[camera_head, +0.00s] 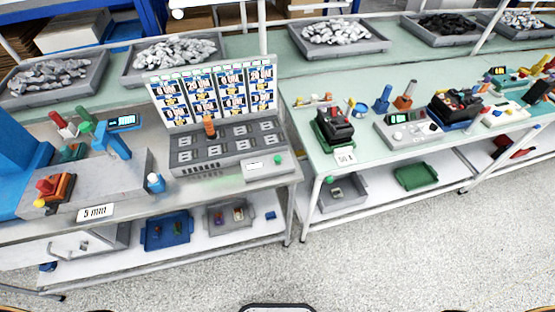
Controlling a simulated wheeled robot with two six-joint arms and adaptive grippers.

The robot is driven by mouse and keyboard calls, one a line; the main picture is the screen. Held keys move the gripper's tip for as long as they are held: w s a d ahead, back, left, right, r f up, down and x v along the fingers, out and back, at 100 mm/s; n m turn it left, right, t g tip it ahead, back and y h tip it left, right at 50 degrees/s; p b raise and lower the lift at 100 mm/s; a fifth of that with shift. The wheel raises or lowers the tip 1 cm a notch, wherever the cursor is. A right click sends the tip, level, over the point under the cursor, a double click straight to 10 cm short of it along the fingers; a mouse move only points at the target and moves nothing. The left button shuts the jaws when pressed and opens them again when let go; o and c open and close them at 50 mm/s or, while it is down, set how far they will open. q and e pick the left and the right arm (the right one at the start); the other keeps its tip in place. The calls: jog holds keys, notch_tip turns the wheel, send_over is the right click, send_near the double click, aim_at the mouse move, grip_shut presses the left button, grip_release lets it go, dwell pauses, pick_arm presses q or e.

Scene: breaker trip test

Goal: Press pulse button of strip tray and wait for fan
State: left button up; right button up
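The grey strip tray (185,158) sits on the left bench, below an upright panel of printed cards (212,95). It has several slots with pale labels, and an orange and dark piece (209,127) stands upright near its back row. A light grey box (266,167) at the tray's front right carries a small display and a round green button (278,159), which looks like the pulse button. I cannot pick out a fan with certainty. Neither of my grippers is in view, and nothing touches the button.
A blue press-like device (113,140) and a red-topped fixture (55,188) stand left of the tray. The right bench (330,160) holds several devices. The speckled floor (370,255) in front is clear.

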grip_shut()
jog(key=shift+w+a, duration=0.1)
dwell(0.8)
